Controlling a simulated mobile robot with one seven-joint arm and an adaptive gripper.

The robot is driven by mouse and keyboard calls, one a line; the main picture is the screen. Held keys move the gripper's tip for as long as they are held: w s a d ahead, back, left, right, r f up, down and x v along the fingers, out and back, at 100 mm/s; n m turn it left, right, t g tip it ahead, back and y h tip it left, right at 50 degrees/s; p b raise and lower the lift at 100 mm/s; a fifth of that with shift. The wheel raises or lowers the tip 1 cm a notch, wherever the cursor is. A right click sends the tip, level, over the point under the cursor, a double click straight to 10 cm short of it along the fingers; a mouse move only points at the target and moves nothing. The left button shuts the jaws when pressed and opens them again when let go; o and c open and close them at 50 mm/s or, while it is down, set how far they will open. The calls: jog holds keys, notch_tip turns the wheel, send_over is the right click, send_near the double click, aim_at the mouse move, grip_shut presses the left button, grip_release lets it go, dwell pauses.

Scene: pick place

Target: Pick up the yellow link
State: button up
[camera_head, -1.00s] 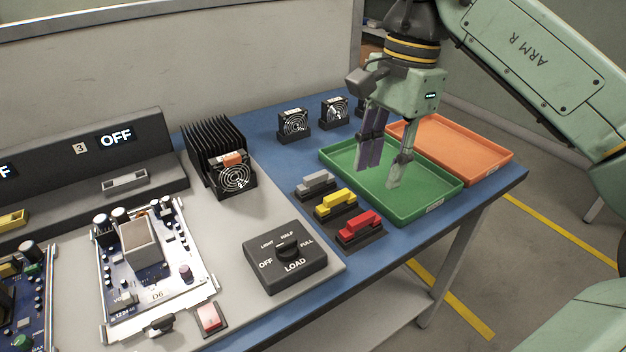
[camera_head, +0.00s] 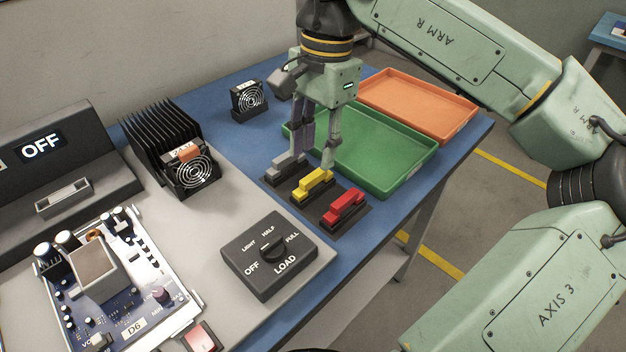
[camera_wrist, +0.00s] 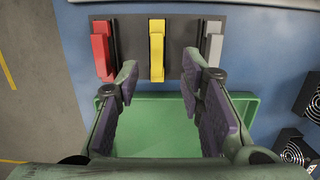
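The yellow link (camera_head: 313,184) sits in a dark holder between a grey link (camera_head: 286,167) and a red link (camera_head: 343,207). In the wrist view the yellow link (camera_wrist: 156,50) lies ahead of my gripper (camera_wrist: 158,78), between the lines of its two fingers. My gripper (camera_head: 314,157) is open and empty. In the head view it is above and just behind the grey and yellow links, in front of the green tray. No finger visibly grips the yellow link.
A green tray (camera_head: 405,178) lies behind my gripper, with an orange tray (camera_head: 440,132) beyond it. A black LOAD dial box (camera_head: 268,255) is in front of the links. A small fan (camera_head: 248,100) and a finned heat sink (camera_head: 165,140) stand to the left.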

aim_at(313, 175)
jog(key=f, duration=0.4)
jog(key=shift+s+a+f, duration=0.1)
jog(key=shift+s+f, duration=0.25)
jog(key=shift+f, duration=0.05)
jog(key=shift+c, duration=0.5)
grip_shut()
